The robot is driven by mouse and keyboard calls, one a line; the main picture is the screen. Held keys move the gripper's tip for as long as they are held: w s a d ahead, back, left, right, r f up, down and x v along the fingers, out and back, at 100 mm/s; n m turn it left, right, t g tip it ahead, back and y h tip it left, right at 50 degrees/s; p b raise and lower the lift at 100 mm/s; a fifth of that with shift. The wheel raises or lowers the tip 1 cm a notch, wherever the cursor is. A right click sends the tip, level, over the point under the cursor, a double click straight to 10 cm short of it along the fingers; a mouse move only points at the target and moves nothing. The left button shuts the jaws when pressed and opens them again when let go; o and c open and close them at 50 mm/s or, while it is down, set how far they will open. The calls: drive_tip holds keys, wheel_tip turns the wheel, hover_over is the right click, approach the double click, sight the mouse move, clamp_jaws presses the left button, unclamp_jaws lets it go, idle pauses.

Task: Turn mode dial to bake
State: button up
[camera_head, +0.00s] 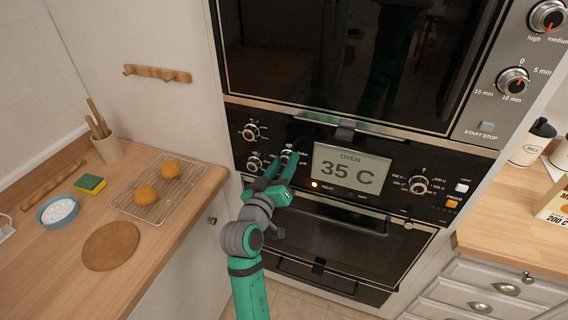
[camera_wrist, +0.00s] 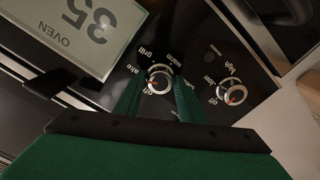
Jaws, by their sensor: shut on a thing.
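The mode dial (camera_wrist: 159,79) is a round metal knob on the black oven panel, with labels such as "grill" and "warm" around it, upside down in the wrist view. Its red mark shows at the knob's lower left there; I cannot tell exactly which label it points to. My gripper (camera_wrist: 158,86) has its two green fingers on either side of the knob and is shut on it. In the head view my gripper (camera_head: 286,163) reaches the panel left of the display, and the dial (camera_head: 289,151) is partly hidden behind the fingers.
The oven display (camera_head: 351,170) reads 35 C. Other knobs sit close by at the upper left (camera_head: 250,131) and lower left (camera_head: 254,162). A temperature dial (camera_head: 418,185) is right of the display. The oven door handle (camera_head: 335,212) runs below. A wooden counter (camera_head: 200,193) stands left.

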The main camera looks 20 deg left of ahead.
drive_tip(key=shift+f, duration=0.1)
drive_tip(key=o, duration=1)
drive_tip(key=shift+o, duration=0.2)
drive_tip(key=s, duration=1)
drive_tip(key=shift+s+a, duration=0.25)
drive_tip(key=shift+s, duration=0.15)
